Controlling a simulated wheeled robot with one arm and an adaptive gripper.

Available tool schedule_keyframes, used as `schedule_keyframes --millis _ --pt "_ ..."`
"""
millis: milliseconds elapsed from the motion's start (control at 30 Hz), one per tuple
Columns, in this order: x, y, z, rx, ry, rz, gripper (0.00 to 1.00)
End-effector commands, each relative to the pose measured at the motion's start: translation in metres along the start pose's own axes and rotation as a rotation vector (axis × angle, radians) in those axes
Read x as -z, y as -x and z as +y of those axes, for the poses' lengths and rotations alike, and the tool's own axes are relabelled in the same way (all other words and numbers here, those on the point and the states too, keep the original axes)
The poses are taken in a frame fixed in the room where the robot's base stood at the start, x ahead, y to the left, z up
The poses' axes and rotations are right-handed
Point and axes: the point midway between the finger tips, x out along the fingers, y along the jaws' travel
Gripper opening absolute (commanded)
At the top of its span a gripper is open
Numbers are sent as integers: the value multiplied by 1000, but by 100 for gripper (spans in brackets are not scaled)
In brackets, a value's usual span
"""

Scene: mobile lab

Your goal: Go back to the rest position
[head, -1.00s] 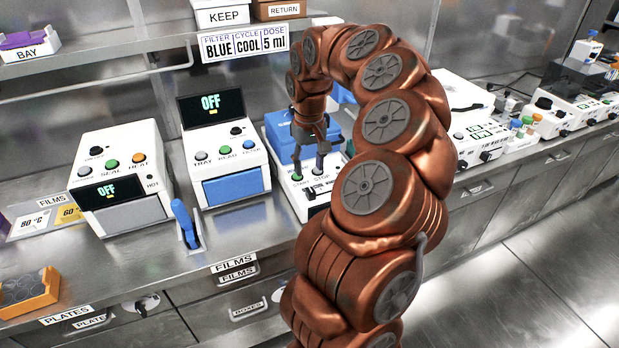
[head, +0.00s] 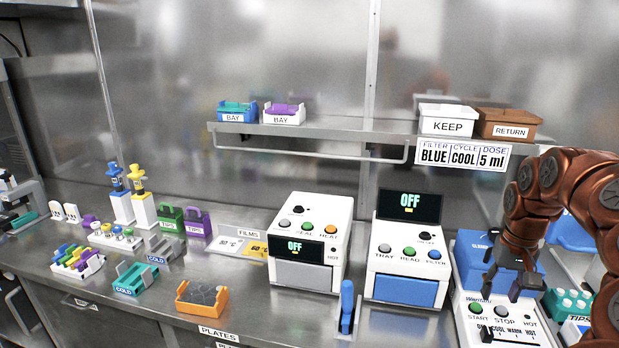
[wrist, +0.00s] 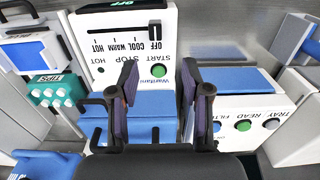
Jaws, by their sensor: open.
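My gripper (head: 515,283) is at the right of the head view, above the white warming device with a blue lid (head: 497,318). Its fingers are apart and hold nothing. In the wrist view my gripper (wrist: 158,85) shows two dark fingers spread with a gap between them. Beyond the fingers is the warmer's white panel with START and STOP buttons and a slider (wrist: 155,32). A blue part of the warmer (wrist: 140,128) lies beneath the fingers. Whether the fingertips touch the device cannot be told.
Left of my arm stand the reader with a blue front (head: 404,289) and the sealer (head: 305,274). A blue-handled tool (head: 346,305) stands before them. An orange tray (head: 202,300) is on the counter. The shelf (head: 330,131) with KEEP and RETURN boxes (head: 447,121) is above.

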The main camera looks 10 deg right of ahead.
Motion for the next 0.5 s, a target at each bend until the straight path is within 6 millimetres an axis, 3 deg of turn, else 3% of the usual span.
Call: schedule_keyframes --millis 133,233,400,500 --pt "-9 13 -36 8 82 13 48" --pt "-27 28 -79 16 179 26 48" --pt "-79 41 -147 18 335 22 48" --pt "-117 42 -175 13 402 5 48"
